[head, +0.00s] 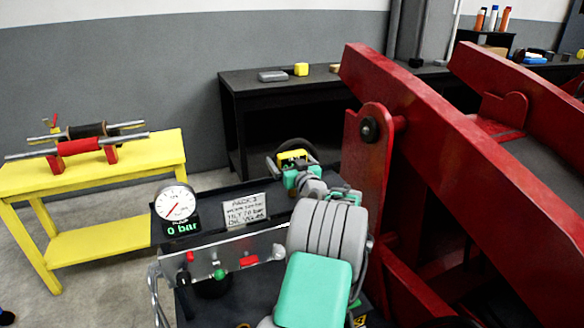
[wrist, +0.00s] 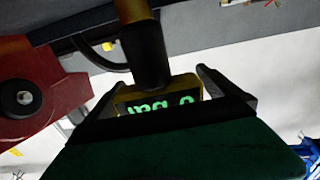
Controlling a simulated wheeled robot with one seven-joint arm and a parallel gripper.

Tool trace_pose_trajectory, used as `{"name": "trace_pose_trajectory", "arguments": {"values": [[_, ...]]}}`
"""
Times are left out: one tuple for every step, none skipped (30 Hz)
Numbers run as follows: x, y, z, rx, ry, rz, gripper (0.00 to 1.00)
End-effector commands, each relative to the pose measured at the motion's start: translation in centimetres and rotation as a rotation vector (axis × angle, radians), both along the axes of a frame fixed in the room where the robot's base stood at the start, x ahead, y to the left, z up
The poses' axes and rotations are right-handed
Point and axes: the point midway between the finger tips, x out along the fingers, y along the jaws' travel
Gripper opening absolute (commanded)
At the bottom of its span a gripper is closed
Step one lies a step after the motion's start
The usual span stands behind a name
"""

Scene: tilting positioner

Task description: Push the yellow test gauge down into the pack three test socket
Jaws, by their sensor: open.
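The yellow test gauge (head: 292,157) shows in the head view just beyond my gripper, partly hidden by it. In the wrist view the gauge (wrist: 188,86) has a yellow case and a green-lit display that reads 0 bar upside down. A thick dark cylinder with a yellowish-brown end adjoins the case there. My gripper (wrist: 157,88) is open, with one finger on each side of the gauge case; I cannot tell whether they touch it. The pack three test socket cannot be made out, so the fit of the gauge in it is unclear.
The pack carries a round dial (head: 175,204) reading 0 bar, a PACK 3 sign (head: 246,210) and a metal valve panel (head: 225,260). Large red tilting arms (head: 450,130) stand close on the right. A yellow bench (head: 90,245) is left; a black bench (head: 240,82) is behind.

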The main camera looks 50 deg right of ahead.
Motion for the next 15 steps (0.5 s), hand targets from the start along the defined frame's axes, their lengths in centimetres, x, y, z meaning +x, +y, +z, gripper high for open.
{"name": "trace_pose_trajectory", "arguments": {"values": [[-0.06, -0.02, -0.01, 0.0, 0.0, -0.001, 1.0], [-0.07, -0.03, -0.01, 0.0, 0.0, -0.001, 1.0], [-0.09, -0.04, -0.01, 0.0, 0.0, -0.001, 0.98], [-0.11, -0.04, -0.01, 0.0, 0.0, -0.001, 0.96], [-0.12, -0.05, -0.01, 0.0, 0.0, -0.002, 0.93], [-0.14, -0.06, -0.02, 0.0, 0.0, -0.002, 0.9], [-0.14, -0.07, -0.01, 0.0, 0.0, -0.002, 0.88], [-0.16, -0.07, -0.01, 0.0, 0.0, -0.002, 0.85], [-0.16, -0.08, -0.01, 0.0, 0.0, -0.002, 0.82], [-0.17, -0.07, -0.01, 0.0, 0.0, -0.002, 0.8], [-0.18, -0.08, -0.01, 0.0, 0.0, -0.002, 0.77], [-0.18, -0.08, -0.01, 0.0, 0.0, -0.002, 0.74], [-0.19, -0.09, 0.0, 0.0, 0.0, -0.002, 0.71], [-0.19, -0.09, 0.0, 0.0, 0.0, -0.002, 0.69], [-0.19, -0.09, 0.0, 0.0, 0.0, -0.002, 0.66]]}}
